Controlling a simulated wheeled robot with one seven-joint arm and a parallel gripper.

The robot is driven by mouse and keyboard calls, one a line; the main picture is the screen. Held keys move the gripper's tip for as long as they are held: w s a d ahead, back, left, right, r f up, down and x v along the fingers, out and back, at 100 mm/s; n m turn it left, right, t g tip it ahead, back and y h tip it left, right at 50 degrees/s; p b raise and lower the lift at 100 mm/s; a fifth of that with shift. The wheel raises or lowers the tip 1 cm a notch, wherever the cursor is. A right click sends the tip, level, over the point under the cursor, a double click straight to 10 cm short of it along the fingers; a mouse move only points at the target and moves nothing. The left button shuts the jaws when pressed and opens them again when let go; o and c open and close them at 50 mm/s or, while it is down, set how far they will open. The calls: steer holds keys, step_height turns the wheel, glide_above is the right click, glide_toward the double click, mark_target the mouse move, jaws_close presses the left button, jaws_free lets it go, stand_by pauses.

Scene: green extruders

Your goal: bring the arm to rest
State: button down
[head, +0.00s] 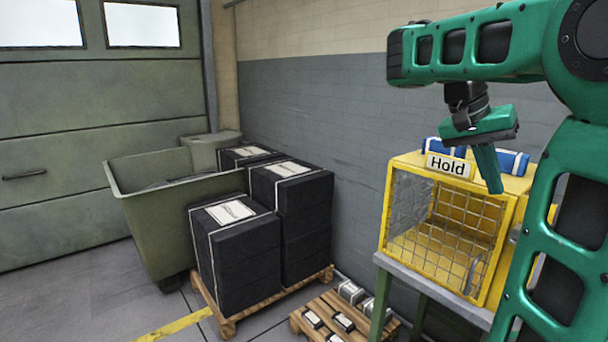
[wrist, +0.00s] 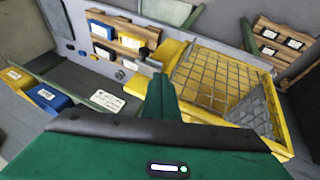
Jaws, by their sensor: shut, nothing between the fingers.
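My green arm reaches in from the right of the head view. Its forearm is raised and roughly level, with my gripper (head: 493,186) hanging from it and pointing down. The fingers are shut together and hold nothing. In the head view they overlap the top front of a yellow mesh cage (head: 447,245) with a "Hold" sign (head: 448,165). The gap between fingers and cage is hard to judge. The wrist view shows the shut fingers (wrist: 161,97) in the middle, with the cage (wrist: 225,80) to their right.
The cage stands on a grey table (head: 440,291) against the wall. Blue-and-white items (head: 512,162) lie on top. Black boxes (head: 240,250) fill a pallet beside a green bin (head: 150,220). A low pallet (head: 318,314) holds small parts. The wrist view shows a grey bench (wrist: 75,85).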

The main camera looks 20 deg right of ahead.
steer(key=s+a+f+n+t+y, duration=0.1)
steer(key=s+a+f+n+y, duration=0.1)
steer(key=s+a+f, duration=0.3)
steer(key=s+a+f+n+t+y, duration=0.1)
steer(key=s+a+f+n+y, duration=0.2)
steer(key=a+f, duration=0.8)
step_height(320, 180, down, 6)
steer(key=shift+s+a+f+n+y, duration=0.2)
steer(key=shift+s+n+y, duration=0.1)
steer(key=shift+s+n, duration=0.9)
steer(key=shift+w+d+f, duration=0.1)
steer(key=shift+w+f, duration=0.1)
steer(key=shift+w, duration=0.35)
